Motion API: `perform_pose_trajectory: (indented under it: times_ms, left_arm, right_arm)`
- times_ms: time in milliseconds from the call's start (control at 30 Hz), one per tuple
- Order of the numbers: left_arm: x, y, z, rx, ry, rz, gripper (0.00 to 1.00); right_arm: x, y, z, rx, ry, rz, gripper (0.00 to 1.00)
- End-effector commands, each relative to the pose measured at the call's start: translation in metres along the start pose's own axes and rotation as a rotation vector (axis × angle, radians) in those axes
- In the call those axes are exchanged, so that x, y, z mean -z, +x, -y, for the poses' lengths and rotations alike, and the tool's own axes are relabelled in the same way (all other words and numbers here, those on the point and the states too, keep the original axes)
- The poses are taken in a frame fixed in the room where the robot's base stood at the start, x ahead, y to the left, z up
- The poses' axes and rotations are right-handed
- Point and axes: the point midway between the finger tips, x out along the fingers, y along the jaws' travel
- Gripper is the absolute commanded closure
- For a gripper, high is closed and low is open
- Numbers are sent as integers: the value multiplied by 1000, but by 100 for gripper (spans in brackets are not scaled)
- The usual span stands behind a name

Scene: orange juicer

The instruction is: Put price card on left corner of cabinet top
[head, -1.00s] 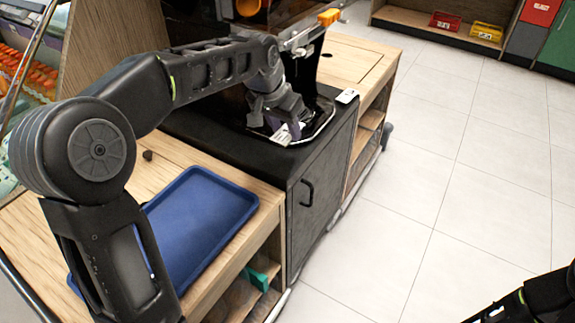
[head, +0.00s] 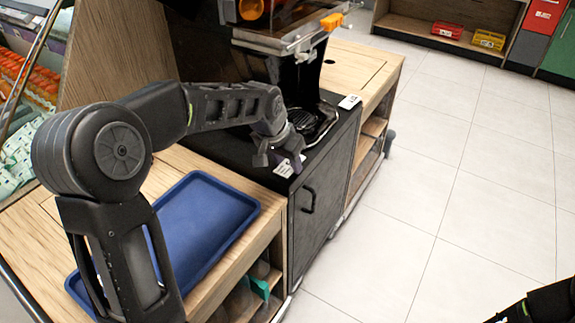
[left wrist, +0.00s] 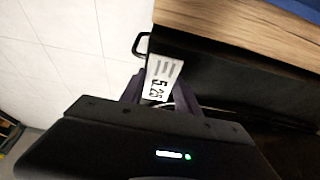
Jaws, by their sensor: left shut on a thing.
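A white price card (head: 284,169) with black print is held in my left gripper (head: 287,160), at the front left corner of the black cabinet (head: 328,185). In the left wrist view the price card (left wrist: 161,79) reads 5.25 and sticks out from between the purple fingers of my left gripper (left wrist: 157,92). The gripper is shut on it. The card is close to the cabinet's top edge; I cannot tell whether it touches the top. Only part of my right arm shows at the bottom right; its gripper is out of view.
The orange juicer (head: 290,40) stands on the cabinet. Another white card (head: 349,102) lies at the top's right corner. A blue tray (head: 205,225) lies on the wooden counter at left. A door handle (head: 309,200) juts from the cabinet front. The tiled floor at right is clear.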

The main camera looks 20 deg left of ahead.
Motion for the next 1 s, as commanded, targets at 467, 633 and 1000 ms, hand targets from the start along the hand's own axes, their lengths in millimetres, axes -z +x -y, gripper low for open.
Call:
perform_pose_trajectory:
  times_ms: [467,633,1000]
  left_arm:
    - [-5,12,0,1,-1,-1,100]
    - [-5,11,0,1,-1,0,50]
    - [-5,11,1,1,-1,0,40]
  right_arm:
    - [0,4,-2,0,0,0,0]
    - [0,3,-1,0,0,0,0]
    - [0,3,-1,0,0,0,0]
